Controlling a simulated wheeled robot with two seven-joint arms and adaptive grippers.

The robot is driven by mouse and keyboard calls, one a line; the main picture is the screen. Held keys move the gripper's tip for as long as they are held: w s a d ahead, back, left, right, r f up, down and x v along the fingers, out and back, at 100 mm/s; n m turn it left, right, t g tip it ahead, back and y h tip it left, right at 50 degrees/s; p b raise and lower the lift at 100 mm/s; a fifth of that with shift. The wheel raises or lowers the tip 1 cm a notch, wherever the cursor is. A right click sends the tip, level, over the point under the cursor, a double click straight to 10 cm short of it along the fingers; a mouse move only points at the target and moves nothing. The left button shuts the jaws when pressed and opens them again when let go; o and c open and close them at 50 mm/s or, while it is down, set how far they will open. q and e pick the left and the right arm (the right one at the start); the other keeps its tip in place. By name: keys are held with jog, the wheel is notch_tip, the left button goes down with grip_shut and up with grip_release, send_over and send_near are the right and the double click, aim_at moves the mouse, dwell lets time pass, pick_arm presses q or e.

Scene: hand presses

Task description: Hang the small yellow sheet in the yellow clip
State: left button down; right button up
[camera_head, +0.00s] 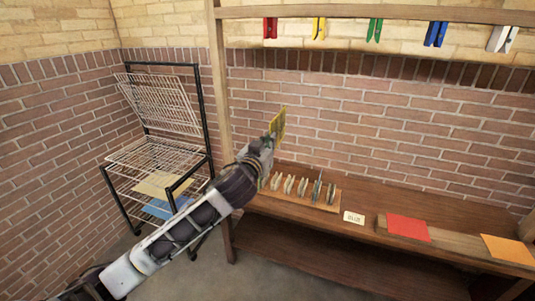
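The small yellow sheet (278,124) stands roughly upright and tilted at the end of my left arm. My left gripper (268,141) appears shut on its lower edge; the fingers are small and partly hidden by the wrist. The yellow clip (319,28) hangs from the wooden rail at the top, up and to the right of the sheet. The sheet is apart from the clip. My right gripper is not in view.
Red (270,28), green (375,30), blue (436,34) and white (502,38) clips share the rail. Below, a wooden bench holds a slotted block (330,205), a white card (353,217), a red sheet (408,228) and an orange sheet (508,249). A wire rack (165,103) stands left.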

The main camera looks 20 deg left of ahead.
pick_arm(q)
jog(key=w+d+r+h+p, duration=0.1)
jog(key=w+d+r+p, duration=0.15)
jog(key=r, duration=0.85)
jog(key=w+d+r+m+p, duration=0.1)
jog(key=r+p, duration=0.2)
jog(key=r, duration=0.8)
jog(key=w+d+r+h+p, duration=0.1)
jog(key=d+r+p, duration=0.15)
jog(key=r, duration=0.85)
jog(key=w+f+y, duration=0.1)
jog(key=w+f, duration=0.3)
jog(key=f, duration=0.4)
jog(key=w+f, duration=0.5)
jog(key=f, duration=0.3)
jog(key=shift+w+f+n+y+p, duration=0.15)
jog(key=shift+w+n+y+p, duration=0.1)
jog(key=shift+n+y+p, duration=0.15)
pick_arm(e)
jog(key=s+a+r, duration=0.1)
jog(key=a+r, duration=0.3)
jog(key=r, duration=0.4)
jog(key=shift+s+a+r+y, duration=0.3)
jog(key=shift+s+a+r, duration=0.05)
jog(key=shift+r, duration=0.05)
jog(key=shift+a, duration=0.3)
pick_arm(q)
jog(key=shift+w+d, duration=0.1)
jog(key=shift+w, duration=0.05)
